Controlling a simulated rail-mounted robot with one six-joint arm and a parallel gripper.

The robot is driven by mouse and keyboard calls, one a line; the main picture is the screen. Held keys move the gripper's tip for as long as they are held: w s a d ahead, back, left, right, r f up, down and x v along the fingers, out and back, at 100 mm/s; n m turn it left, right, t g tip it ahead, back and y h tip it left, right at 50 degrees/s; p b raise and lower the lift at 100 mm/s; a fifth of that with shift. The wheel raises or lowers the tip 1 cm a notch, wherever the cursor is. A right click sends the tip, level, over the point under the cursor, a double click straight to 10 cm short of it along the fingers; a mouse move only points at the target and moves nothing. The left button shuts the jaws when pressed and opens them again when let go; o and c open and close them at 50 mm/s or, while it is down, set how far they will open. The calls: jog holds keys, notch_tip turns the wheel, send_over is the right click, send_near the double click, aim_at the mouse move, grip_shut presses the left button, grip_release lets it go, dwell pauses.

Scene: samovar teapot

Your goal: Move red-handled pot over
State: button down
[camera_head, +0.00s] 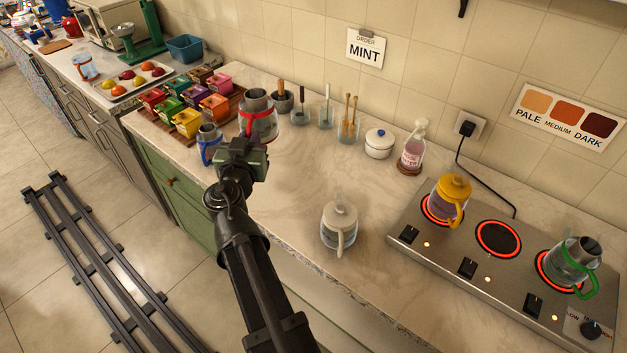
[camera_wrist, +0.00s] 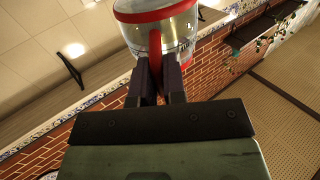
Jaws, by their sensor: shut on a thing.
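The red-handled pot (camera_head: 262,122) is a clear glass pot with a red band, near the back left of the counter. Its open top holds a grey insert. In the wrist view the pot (camera_wrist: 158,32) is just beyond my fingertips. My gripper (camera_head: 243,147) is shut on its red handle, and the fingers (camera_wrist: 157,72) close around it in the wrist view. The pot looks upright; I cannot tell whether its base touches the counter, as my gripper hides the lower part.
A blue-handled pot (camera_head: 209,145) stands close left of my gripper. Colored tea boxes (camera_head: 186,122) sit behind. A white-lidded pot (camera_head: 339,223) stands mid-counter. The stove (camera_head: 467,240) has glowing burners, with yellow-lidded (camera_head: 450,199) and green-handled (camera_head: 569,262) pots. Counter between is clear.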

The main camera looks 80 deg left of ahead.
notch_tip(320, 180, down, 20)
jog(key=b, duration=1.9)
jog(key=shift+f, duration=0.15)
jog(key=shift+r, duration=0.3)
jog(key=shift+f, duration=0.15)
jog(key=c, duration=1.6)
grip_release()
jog(key=shift+f, duration=0.1)
jog(key=shift+c, duration=0.2)
jog(key=o, duration=0.5)
jog(key=shift+c, duration=0.2)
jog(key=shift+d+r, duration=0.15)
jog(key=shift+r, duration=0.15)
jog(key=v, duration=1.1)
jog(key=shift+d, duration=0.35)
